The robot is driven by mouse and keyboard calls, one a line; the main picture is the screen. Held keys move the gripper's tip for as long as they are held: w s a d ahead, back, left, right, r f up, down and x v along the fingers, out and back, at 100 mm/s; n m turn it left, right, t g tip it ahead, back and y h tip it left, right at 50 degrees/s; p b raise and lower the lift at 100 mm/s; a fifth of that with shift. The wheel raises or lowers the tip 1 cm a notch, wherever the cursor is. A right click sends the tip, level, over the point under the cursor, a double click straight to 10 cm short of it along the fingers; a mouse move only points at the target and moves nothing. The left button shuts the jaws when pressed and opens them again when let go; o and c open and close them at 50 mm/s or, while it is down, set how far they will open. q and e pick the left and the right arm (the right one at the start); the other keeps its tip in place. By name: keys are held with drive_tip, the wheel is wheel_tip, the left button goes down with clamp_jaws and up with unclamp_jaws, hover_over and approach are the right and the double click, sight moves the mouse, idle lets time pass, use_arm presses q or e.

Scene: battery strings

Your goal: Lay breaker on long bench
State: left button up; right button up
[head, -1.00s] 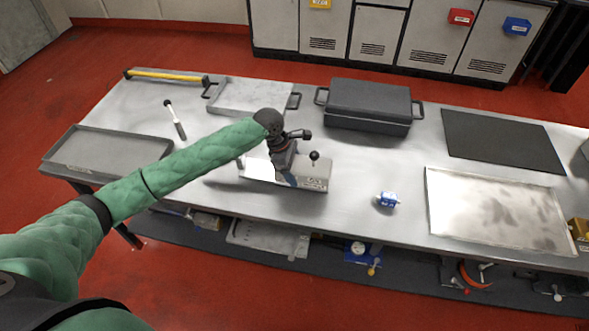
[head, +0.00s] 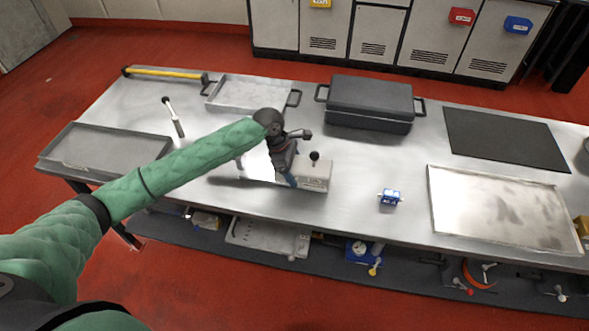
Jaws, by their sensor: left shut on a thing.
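The breaker (head: 315,175) is a pale grey box with a black ball knob on top. It is over the long bench (head: 350,180), near its front half. My left gripper (head: 289,174) points down from the end of the green-sleeved arm and is shut on the breaker, covering part of it. I cannot tell whether the breaker touches the bench top. My right gripper is not in view.
On the bench are a grey tray (head: 62,163), a handled tray (head: 212,97), a dark case (head: 370,100), a black mat (head: 500,139), a metal tray (head: 434,215) and a small blue part (head: 390,197). A yellow-handled tool (head: 165,74) lies at the back left.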

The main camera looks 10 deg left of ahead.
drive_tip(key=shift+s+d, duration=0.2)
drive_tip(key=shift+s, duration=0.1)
use_arm(q)
drive_tip(key=shift+f, duration=0.45)
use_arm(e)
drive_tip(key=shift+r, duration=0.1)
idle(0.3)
use_arm(q)
drive_tip(key=o, duration=1.7)
drive_tip(key=shift+o, duration=0.2)
drive_tip(key=shift+f, duration=0.15)
